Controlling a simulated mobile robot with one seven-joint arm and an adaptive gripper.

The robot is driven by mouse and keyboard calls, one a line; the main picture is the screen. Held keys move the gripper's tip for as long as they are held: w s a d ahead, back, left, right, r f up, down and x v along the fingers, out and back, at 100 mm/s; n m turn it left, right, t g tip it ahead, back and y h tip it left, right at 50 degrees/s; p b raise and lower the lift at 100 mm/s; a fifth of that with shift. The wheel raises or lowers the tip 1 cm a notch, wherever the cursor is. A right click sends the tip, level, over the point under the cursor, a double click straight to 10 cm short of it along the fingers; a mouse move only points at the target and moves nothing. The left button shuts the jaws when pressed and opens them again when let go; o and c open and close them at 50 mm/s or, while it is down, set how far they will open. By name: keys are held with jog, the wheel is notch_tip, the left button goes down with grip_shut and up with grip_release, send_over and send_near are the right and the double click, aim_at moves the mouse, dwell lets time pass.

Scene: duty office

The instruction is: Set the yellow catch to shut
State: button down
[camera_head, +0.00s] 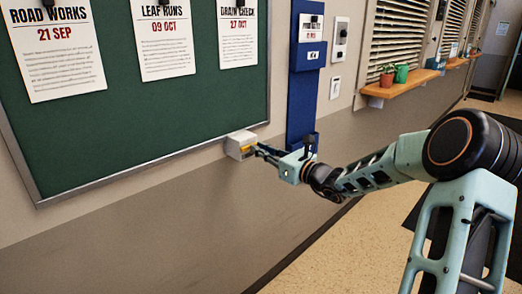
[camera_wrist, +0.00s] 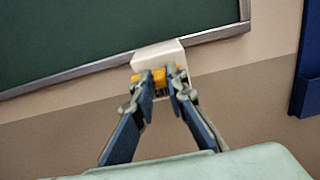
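The yellow catch (camera_wrist: 159,77) is on a small white box (camera_wrist: 158,53) fixed at the lower edge of the green notice board. In the head view the white box (camera_head: 240,142) shows, with a little of the yellow catch (camera_head: 246,149) at its front. My gripper (camera_wrist: 159,82) reaches up to the catch from below in the wrist view. Its fingers are drawn together, one on each side of the catch's middle part, and appear shut on it. The fingertips hide parts of the catch, so its position is hard to tell.
The green notice board (camera_head: 130,110) with several paper notices is above and left of the box. A blue wall panel (camera_head: 301,90) stands just right of it. A wooden shelf (camera_head: 405,82) with pots is farther right. The wall below the box is clear.

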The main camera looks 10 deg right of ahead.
dwell(0.3)
jog(key=shift+s+a+b, duration=0.2)
jog(key=shift+s+a, duration=0.3)
jog(key=shift+a, duration=0.3)
jog(key=shift+s+a+b, duration=0.2)
jog(key=shift+s+a, duration=0.3)
jog(key=shift+a, duration=0.25)
jog(key=c, duration=1.9)
grip_release()
jog(key=shift+a, duration=0.1)
jog(key=shift+c, duration=0.2)
jog(key=shift+s, duration=0.1)
jog(key=shift+s+d, duration=0.25)
jog(key=shift+d, duration=0.15)
send_near(244, 149)
jog(key=v, duration=0.6)
jog(key=shift+a+r, duration=0.1)
jog(key=shift+a, duration=0.05)
